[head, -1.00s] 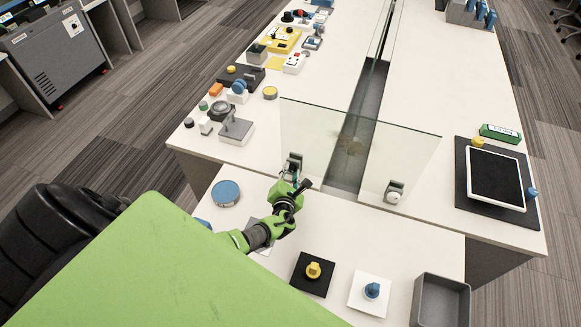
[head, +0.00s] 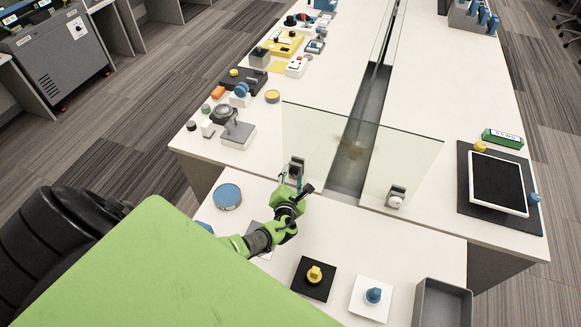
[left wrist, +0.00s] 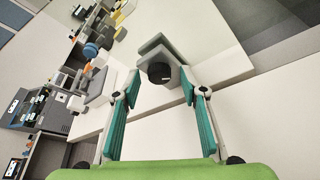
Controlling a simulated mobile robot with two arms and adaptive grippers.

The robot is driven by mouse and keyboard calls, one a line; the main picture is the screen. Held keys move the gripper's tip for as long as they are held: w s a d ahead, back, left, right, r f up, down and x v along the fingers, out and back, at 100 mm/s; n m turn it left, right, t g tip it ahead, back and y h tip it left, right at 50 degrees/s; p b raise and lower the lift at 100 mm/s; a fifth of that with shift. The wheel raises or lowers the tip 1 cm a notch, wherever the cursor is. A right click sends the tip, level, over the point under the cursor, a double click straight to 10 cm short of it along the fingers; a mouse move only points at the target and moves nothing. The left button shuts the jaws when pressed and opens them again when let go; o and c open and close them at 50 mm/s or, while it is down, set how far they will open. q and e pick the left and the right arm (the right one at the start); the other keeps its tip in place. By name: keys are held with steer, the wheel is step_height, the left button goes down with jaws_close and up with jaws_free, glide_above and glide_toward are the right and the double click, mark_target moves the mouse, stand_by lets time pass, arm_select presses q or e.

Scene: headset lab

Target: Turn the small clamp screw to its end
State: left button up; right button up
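The clamp is a grey block (left wrist: 183,65) with a small dark round screw knob (left wrist: 160,73) that carries a short white mark. In the head view this clamp (head: 297,167) sits at the lower left edge of the upright glass panel (head: 350,150). My left gripper (head: 296,184) is just in front of it. In the left wrist view the teal fingers of the left gripper (left wrist: 160,84) are spread wide, with the knob between and slightly beyond their tips. I see no contact with the knob. My right gripper is in neither view.
A second clamp (head: 396,196) holds the panel farther right. On the near table are a blue round disc (head: 227,195), a yellow knob (head: 314,274) on a black plate, a blue knob (head: 373,295) on a white plate and a grey bin (head: 441,304). Several devices crowd the far left table.

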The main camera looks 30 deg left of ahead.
arm_select(q)
steer(key=v, duration=1.1)
steer(key=shift+s+r, duration=0.15)
steer(key=shift+s, duration=0.1)
